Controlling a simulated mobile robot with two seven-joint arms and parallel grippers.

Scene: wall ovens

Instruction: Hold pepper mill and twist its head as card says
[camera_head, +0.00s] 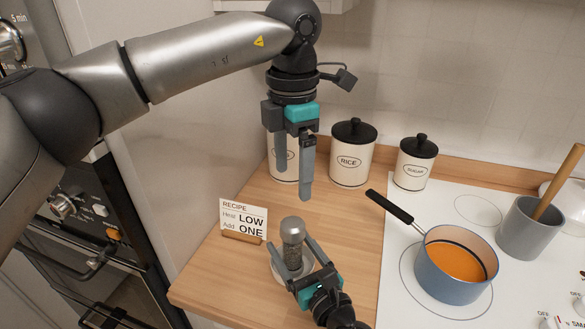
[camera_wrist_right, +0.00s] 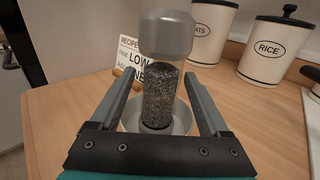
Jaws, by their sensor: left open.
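The pepper mill (camera_head: 293,250) stands upright at the counter's front, with a grey head (camera_head: 292,228) and a clear body of dark pepper. It shows close up in the right wrist view (camera_wrist_right: 160,95). Its base is in a round pale dish (camera_head: 278,272). My right gripper (camera_head: 289,243) is open, with one finger on each side of the body and gaps visible in the wrist view (camera_wrist_right: 160,80). My left gripper (camera_head: 293,183) is open and empty, pointing down above and behind the mill. The recipe card (camera_head: 243,218) reads "Heat LOW, Add ONE" and stands left of the mill.
A RICE canister (camera_head: 352,155), a SUGAR canister (camera_head: 415,163) and a partly hidden canister (camera_head: 283,160) stand at the back. A blue pot (camera_head: 455,275) of orange soup sits on the hob, right. A grey utensil pot (camera_head: 527,230) stands beyond. Wood between mill and canisters is clear.

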